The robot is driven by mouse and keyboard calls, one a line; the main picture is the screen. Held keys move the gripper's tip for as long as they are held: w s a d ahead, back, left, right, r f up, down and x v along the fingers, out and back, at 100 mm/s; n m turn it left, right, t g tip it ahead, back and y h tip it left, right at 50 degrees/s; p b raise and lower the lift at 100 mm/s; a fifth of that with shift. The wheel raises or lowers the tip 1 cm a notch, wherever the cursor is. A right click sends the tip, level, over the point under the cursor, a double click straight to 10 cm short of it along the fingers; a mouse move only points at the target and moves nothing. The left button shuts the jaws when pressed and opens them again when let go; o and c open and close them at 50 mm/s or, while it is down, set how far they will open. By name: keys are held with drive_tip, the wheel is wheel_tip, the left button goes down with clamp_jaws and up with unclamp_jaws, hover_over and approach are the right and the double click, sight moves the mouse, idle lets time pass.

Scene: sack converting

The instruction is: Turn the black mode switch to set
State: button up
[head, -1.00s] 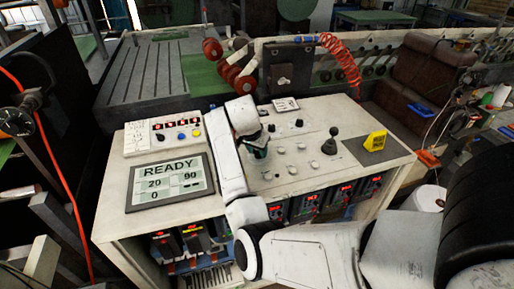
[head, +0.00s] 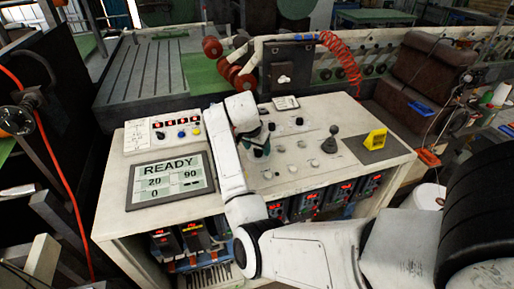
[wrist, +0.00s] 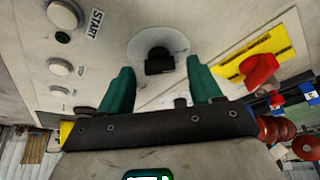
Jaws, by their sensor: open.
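The black mode switch (wrist: 159,62) is a dark knob on a pale round plate, seen in the wrist view at the top middle of the panel. My gripper (wrist: 159,68) has two green fingers, spread apart, one to each side of the knob in the picture. I see no finger touching the knob. The gap in height between them is hard to judge. In the head view my gripper (head: 259,149) is over the left-middle of the white console top (head: 290,172). My wrist and fingers partly hide the panel there, and the switch's setting is not readable.
A red knob on a yellow plate (wrist: 262,70) is right of the fingers. A START button (wrist: 64,14) is at left. The display (head: 170,180) reads READY. A black joystick (head: 331,141) and yellow block (head: 376,139) stand at right on the console.

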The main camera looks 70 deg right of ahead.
drive_tip(key=b+v, duration=0.1)
drive_tip(key=v, duration=0.9)
idle(0.3)
